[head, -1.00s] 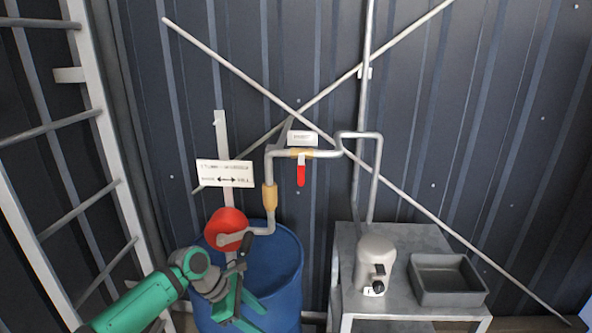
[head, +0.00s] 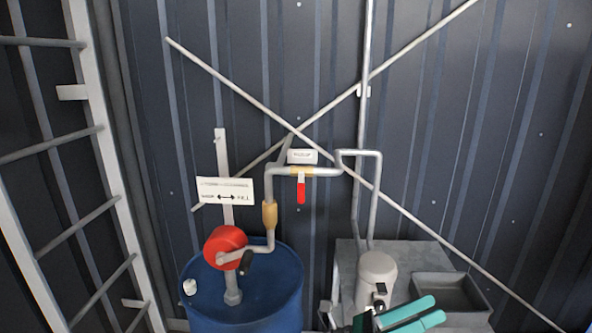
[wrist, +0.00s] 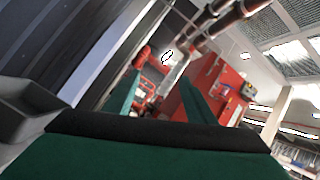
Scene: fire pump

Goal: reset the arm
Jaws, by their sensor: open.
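My gripper (head: 428,311) is at the bottom right of the head view, in front of the grey table. Its two green fingers are apart with nothing between them. In the wrist view the dark palm edge and the green fingers (wrist: 160,97) show, also apart and empty. The rest of my arm is mostly below the head view's edge.
A blue drum (head: 270,290) with a red hand pump (head: 226,246) stands left of my gripper. The grey table (head: 415,254) carries a light grey canister (head: 377,275) and a grey tray (head: 452,287), close to my gripper. A ladder (head: 95,165) stands at far left.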

